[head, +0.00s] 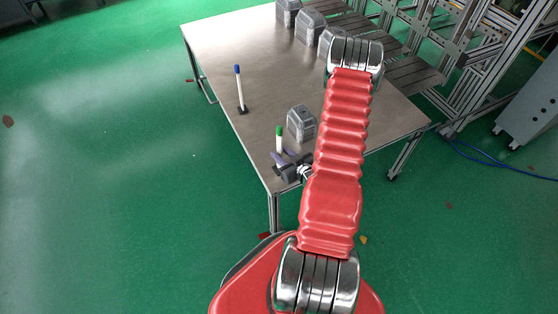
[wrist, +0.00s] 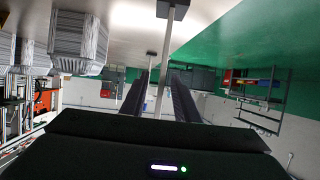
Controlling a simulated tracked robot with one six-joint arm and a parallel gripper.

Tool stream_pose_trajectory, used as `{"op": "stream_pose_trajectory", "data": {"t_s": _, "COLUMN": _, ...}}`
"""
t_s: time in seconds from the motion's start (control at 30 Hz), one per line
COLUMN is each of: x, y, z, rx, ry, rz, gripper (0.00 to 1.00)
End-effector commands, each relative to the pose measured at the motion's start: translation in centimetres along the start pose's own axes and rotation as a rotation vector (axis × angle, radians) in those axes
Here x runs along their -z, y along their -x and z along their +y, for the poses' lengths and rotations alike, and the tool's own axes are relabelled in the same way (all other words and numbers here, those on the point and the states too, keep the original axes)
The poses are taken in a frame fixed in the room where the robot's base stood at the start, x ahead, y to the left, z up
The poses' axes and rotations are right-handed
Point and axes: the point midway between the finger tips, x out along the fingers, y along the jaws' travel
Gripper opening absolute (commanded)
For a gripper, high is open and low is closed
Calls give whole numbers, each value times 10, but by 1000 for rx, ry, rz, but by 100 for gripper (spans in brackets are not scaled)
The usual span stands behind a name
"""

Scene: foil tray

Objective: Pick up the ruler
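I cannot make out a flat ruler in either view. Two slim white upright sticks stand on small dark bases on the table (head: 215,50): a blue-topped one (head: 238,80) at the left edge and a green-topped one (head: 279,142) near the front corner. My gripper (head: 288,164) is low by the green-topped stick. The wrist view appears upside down, with the tabletop above. There the dark fingers of my gripper (wrist: 159,82) are apart, and a pale stick (wrist: 165,62) passes between them with a visible gap. A second stick (wrist: 152,53) stands farther off.
A grey ribbed block (head: 301,122) stands close to my gripper, with several similar blocks (head: 310,27) along the far side. It or a similar block (wrist: 78,42) shows in the wrist view. Metal racks (head: 440,45) stand beyond the table. The table's left part is mostly clear.

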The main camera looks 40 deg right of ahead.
Motion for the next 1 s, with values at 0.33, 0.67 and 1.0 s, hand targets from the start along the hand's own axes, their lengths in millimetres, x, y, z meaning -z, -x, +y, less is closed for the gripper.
{"op": "stream_pose_trajectory", "data": {"t_s": 0.33, "x": 0, "y": -38, "z": -3, "rx": 3, "ry": 2, "rz": 0, "gripper": 28}}
{"op": "stream_pose_trajectory", "data": {"t_s": 0.67, "x": 0, "y": -51, "z": -2, "rx": 1, "ry": 0, "rz": 0, "gripper": 28}}
{"op": "stream_pose_trajectory", "data": {"t_s": 1.0, "x": 0, "y": -51, "z": -2, "rx": 1, "ry": 0, "rz": 0, "gripper": 28}}
